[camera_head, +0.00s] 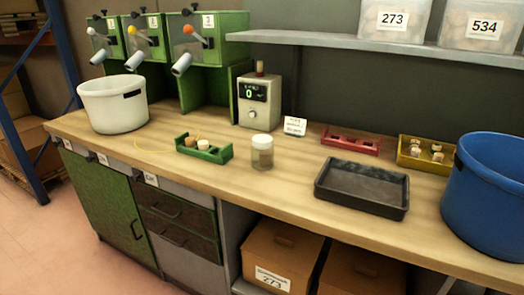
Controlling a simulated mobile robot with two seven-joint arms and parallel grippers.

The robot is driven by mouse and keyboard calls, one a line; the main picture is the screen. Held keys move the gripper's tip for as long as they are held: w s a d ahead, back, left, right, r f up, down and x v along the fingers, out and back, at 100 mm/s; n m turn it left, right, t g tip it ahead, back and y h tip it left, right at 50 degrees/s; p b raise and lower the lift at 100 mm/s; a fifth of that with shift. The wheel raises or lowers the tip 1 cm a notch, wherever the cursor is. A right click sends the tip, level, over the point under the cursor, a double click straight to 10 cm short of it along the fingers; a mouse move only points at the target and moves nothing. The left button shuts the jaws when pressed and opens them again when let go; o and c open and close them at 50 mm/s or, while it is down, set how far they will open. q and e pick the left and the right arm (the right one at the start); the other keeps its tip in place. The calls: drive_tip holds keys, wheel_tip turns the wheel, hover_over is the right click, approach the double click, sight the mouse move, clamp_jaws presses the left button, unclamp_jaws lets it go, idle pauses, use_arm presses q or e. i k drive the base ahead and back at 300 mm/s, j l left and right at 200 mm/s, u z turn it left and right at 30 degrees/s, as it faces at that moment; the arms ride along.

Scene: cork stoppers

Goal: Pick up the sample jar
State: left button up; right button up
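The sample jar (262,152) stands upright on the wooden worktop (290,185), near the middle of the view. It has a pale lid and a see-through body with something brownish inside. Nothing touches it. Neither my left gripper nor my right gripper shows in the head view.
Left of the jar is a green tray (213,155) with corks; behind it stands a grey device (259,101). A black tray (362,209), red tray (351,142), yellow tray (447,158) and blue bucket (487,200) stand to the right. A white bucket (112,106) is left.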

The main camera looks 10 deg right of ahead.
sight(262, 158)
drive_tip(key=i+j+z, duration=0.1)
drive_tip(key=j, duration=0.25)
drive_tip(key=i+j+z, duration=0.1)
drive_tip(key=i+j, duration=0.15)
drive_tip(key=i+j+z, duration=0.1)
drive_tip(key=j, duration=0.35)
drive_tip(key=i+j+z, duration=0.15)
drive_tip(key=j, duration=0.25)
drive_tip(key=i+j+z, duration=0.1)
drive_tip(key=j, duration=0.3)
drive_tip(key=i+l, duration=0.05)
